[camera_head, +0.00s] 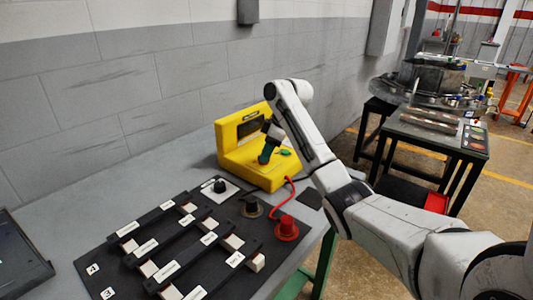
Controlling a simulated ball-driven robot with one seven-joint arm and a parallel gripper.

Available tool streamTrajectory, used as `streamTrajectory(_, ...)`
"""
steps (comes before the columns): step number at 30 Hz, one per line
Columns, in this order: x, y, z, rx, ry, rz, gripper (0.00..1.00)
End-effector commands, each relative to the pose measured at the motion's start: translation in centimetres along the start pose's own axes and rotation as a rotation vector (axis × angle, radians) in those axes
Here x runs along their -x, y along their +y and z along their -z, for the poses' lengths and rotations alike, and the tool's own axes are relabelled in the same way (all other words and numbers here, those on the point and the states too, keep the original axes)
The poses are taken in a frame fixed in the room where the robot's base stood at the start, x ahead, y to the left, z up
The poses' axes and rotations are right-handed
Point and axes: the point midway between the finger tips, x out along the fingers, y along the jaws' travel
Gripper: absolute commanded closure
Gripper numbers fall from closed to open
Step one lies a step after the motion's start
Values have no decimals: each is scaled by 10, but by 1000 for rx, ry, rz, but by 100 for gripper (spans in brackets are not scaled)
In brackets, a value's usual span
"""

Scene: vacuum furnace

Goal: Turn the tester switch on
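The yellow tester (228,160) stands on the grey bench against the wall, with a dark display window (250,128) in its upright back. A green part (286,152) shows on its lower front deck; I cannot tell for sure that it is the switch. My gripper (264,159) points down over this deck, just left of the green part. The fingertips are small and dark, and I cannot tell whether they are open or touching the tester. The gripper and my arm hide part of the deck and the tester's right side.
A black board (103,262) with labelled bars and white blocks lies in front. A black knob on a white plate (220,189), a dark round post (251,207) and a red terminal (286,229) with a red cable stand near the tester. A second table (435,140) is at right.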

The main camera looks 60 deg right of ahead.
Motion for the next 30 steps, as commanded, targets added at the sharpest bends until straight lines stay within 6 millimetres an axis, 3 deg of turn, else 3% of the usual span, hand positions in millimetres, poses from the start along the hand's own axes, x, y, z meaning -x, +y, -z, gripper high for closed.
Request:
streamTrajectory(10, -4, 0, 0, 0, 1, -1, 63)
streamTrajectory(22, -4, 0, 0, 0, 0, 0, 100)
streamTrajectory(30, -4, 0, 0, -1, 0, 0, 100)
